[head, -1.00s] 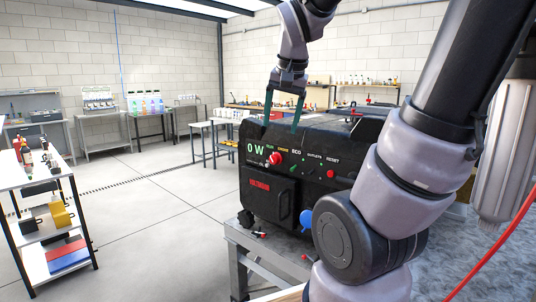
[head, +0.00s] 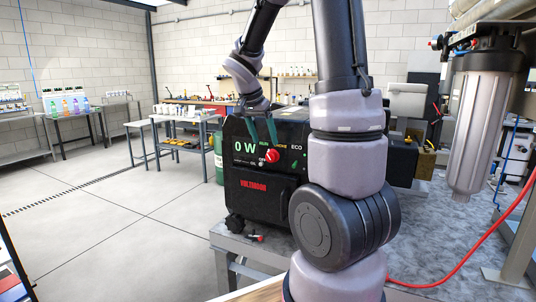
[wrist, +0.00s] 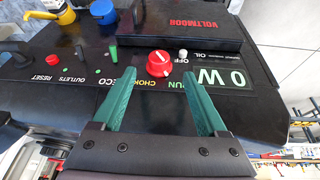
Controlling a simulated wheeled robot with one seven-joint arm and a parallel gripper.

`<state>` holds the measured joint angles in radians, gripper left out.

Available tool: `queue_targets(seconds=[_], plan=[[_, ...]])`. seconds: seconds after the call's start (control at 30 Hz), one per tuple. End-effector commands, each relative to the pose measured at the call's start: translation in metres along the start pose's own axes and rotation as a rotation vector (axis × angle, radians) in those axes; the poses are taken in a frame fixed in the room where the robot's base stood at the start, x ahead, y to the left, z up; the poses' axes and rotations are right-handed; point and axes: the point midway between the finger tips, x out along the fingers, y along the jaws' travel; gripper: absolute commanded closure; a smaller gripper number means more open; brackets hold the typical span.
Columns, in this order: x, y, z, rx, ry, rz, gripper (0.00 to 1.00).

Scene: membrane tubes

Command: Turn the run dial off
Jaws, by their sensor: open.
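The red run dial (head: 271,156) is on the front panel of a black generator (head: 262,205), with OFF, RUN and CHOKE labels around it. In the wrist view the dial (wrist: 159,65) sits between and just beyond my fingertips, and a pale mark shows on its face. I cannot tell for sure which label the mark points to. My gripper (head: 263,144) is open, its two green fingers hanging in front of the panel by the dial. The fingers (wrist: 159,76) look apart from the dial. The display (head: 245,147) reads 0 W.
The generator stands on a grey metal bench (head: 440,215). A small white OIL part (wrist: 183,54) and a green knob (wrist: 113,53) flank the dial. A red hose (head: 470,250) lies on the bench's right. A clear filter housing (head: 473,135) hangs at the right.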

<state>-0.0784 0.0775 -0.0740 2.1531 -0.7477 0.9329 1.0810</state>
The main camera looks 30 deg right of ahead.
Motion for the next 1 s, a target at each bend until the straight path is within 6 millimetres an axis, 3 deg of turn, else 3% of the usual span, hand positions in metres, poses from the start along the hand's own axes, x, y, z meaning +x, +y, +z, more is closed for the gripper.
queue_targets(seconds=[0.1, 0.3, 0.5, 0.77, 0.97, 1.0], plan=[[0.025, 0.001, 0.0, -0.001, -0.002, 0.004, 0.25], [0.056, 0.001, 0.0, -0.001, -0.002, 0.002, 0.25], [0.069, 0.0, 0.0, 0.0, -0.001, 0.0, 0.25], [0.069, 0.0, 0.0, 0.0, 0.0, -0.001, 0.25], [0.069, 0.0, 0.0, 0.0, 0.0, -0.001, 0.97], [0.069, 0.0, 0.0, 0.0, 0.0, -0.001, 1.0]])
